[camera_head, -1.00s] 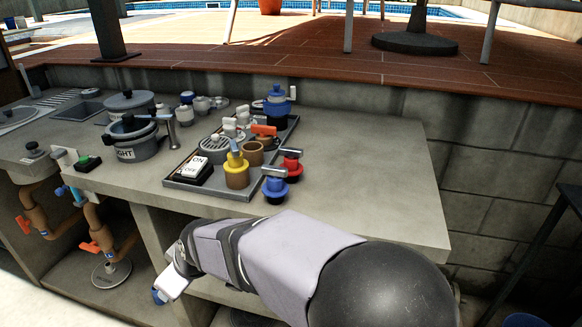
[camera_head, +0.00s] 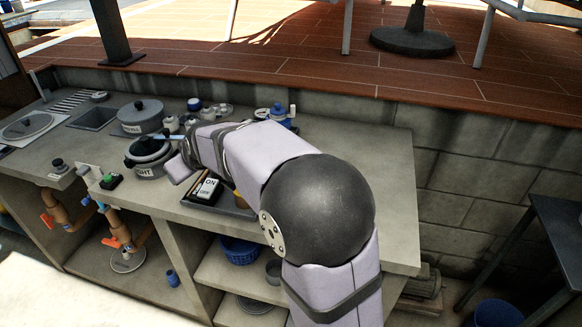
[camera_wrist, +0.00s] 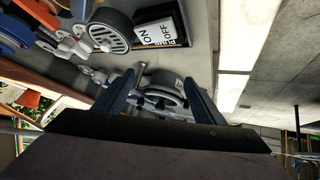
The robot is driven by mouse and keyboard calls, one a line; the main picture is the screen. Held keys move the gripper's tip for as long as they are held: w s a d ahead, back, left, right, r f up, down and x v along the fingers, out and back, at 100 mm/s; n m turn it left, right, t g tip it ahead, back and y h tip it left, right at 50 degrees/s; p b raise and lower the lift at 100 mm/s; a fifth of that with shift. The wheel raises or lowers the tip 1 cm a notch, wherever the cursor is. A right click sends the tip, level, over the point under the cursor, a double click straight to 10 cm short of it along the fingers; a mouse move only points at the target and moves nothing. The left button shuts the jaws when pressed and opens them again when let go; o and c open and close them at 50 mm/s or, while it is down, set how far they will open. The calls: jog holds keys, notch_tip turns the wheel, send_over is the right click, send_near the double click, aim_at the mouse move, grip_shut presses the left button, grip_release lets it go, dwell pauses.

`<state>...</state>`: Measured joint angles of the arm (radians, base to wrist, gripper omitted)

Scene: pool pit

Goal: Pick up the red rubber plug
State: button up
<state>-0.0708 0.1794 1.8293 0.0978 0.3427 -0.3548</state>
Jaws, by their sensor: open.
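The red rubber plug cannot be made out now; in the head view my arm covers the part of the tray where red pieces stood. My gripper (camera_wrist: 163,80) is open in the wrist view, its two dark blue fingers apart with nothing held. A grey skimmer-like pot (camera_wrist: 163,97) shows beyond and between the fingers, not touching them as far as I can tell. In the head view my gripper (camera_head: 164,138) is small, above the bench near the pot marked "GHT".
A lidded grey pot (camera_head: 140,116) stands at the back left. The bench's right end (camera_head: 392,190) is bare.

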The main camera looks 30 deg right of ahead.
jog(key=d+r+m+h+p, duration=0.1)
jog(key=d+r+m+p, duration=0.1)
jog(key=d+r+p, duration=0.35)
jog(key=s+d+f+m+g+h+p, duration=0.2)
jog(key=s+d+m+g+p, duration=0.25)
jog(key=s+d, duration=0.7)
jog(key=shift+m, duration=0.95)
jog(key=shift+w+d+f+p, duration=0.1)
jog(key=shift+d+f+p, duration=0.6)
jog(key=shift+f, duration=0.8)
jog(key=shift+w+d+f+p, duration=0.1)
jog(key=shift+d+f+p, duration=0.2)
jog(key=shift+d+f, duration=1)
jog(key=shift+w+d+f+p, duration=0.1)
jog(key=shift+d+f+p, duration=0.45)
jog(key=shift+f, duration=1.2)
jog(key=c, duration=1.1)
